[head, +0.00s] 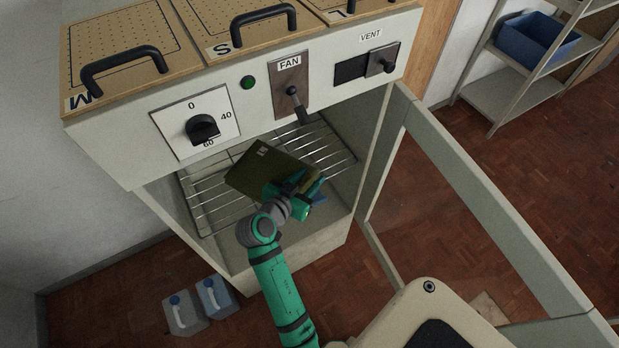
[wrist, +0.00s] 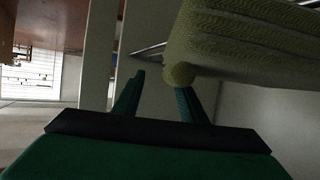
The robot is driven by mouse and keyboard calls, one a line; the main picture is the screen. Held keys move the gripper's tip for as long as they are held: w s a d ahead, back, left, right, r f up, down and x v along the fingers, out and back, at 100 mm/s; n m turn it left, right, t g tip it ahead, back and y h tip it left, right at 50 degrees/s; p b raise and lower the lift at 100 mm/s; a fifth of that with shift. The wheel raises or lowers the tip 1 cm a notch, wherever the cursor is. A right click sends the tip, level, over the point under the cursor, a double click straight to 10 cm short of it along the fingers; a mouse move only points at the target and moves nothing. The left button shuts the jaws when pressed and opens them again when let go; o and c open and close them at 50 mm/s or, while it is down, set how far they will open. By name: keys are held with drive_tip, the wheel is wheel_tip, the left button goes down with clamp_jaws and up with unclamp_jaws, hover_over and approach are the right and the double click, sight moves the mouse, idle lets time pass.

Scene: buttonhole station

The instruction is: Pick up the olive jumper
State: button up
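The olive jumper (head: 262,168) is a folded dark green slab with a small pale mark, lying on the wire rack (head: 207,206) inside the open cabinet. My gripper (head: 308,187) is at the jumper's right end in the head view and partly covers it. In the wrist view, the jumper's ribbed, rounded edge (wrist: 230,45) fills the upper right. My gripper (wrist: 161,84) shows its two fingers apart there. The jumper's edge overlaps the right fingertip and hides it; a gap shows between the left finger and the jumper. I cannot tell whether they touch.
The pale cabinet (head: 125,150) has a FAN lever (head: 294,95), dial (head: 203,128) and VENT slider (head: 383,62) above the opening. Its framed door (head: 480,190) stands open at right. Two jugs (head: 198,305) stand on the floor. A shelf (head: 497,100) holds a blue bin (head: 537,38).

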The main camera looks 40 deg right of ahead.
drive_tip(key=shift+r, duration=0.1)
drive_tip(key=v, duration=1)
drive_tip(key=shift+s+a, duration=0.1)
drive_tip(key=shift+a, duration=0.3)
